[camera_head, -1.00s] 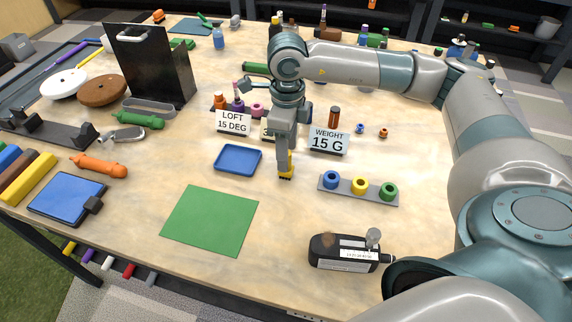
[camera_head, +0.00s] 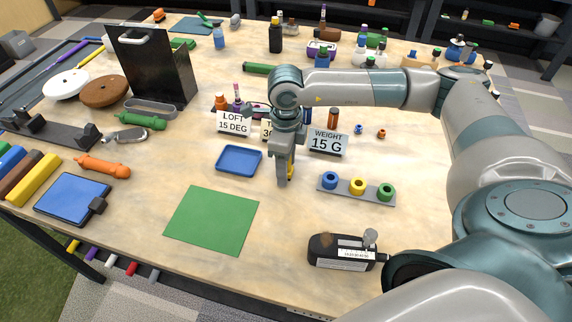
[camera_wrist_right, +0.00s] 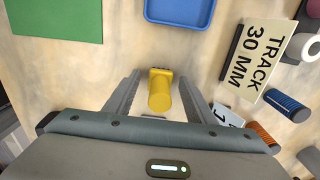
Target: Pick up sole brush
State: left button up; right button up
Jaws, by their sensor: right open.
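A small yellow object (camera_wrist_right: 160,90) with a round handle and a square head with dark dots along its edge is between my right gripper's fingers; it looks like the sole brush. My right gripper (camera_wrist_right: 155,92) is open around it, with a gap on both sides in the right wrist view. In the head view my right gripper (camera_head: 285,180) is low over the middle of the table, and a finger partly hides the yellow object (camera_head: 291,169). My left gripper is not in view.
A blue tray (camera_head: 239,160) is left of the gripper, and a rack (camera_head: 346,188) with blue, yellow and green rings is to its right. Sign cards (camera_head: 328,141) stand behind.

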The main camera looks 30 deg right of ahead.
dwell(0.4)
jog(key=c, duration=1.1)
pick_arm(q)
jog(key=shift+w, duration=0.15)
pick_arm(e)
jog(key=shift+r, duration=0.1)
jog(key=shift+r+b, duration=0.3)
jog(key=shift+r, duration=0.1)
notch_tip(320, 180, up, 3)
jog(key=shift+f+b, duration=0.1)
jog(key=shift+b, duration=0.55)
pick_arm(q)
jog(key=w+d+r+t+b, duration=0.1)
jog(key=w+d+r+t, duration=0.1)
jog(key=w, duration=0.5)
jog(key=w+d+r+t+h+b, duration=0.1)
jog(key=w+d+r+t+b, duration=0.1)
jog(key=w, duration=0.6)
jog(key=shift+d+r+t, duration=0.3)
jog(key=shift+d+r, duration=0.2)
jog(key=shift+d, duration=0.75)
pick_arm(e)
jog(key=s+r, duration=0.2)
jog(key=s, duration=0.2)
jog(key=s+r, duration=0.5)
jog(key=s, duration=0.2)
jog(key=shift+s+d+r, duration=0.15)
jog(key=shift+s, duration=0.2)
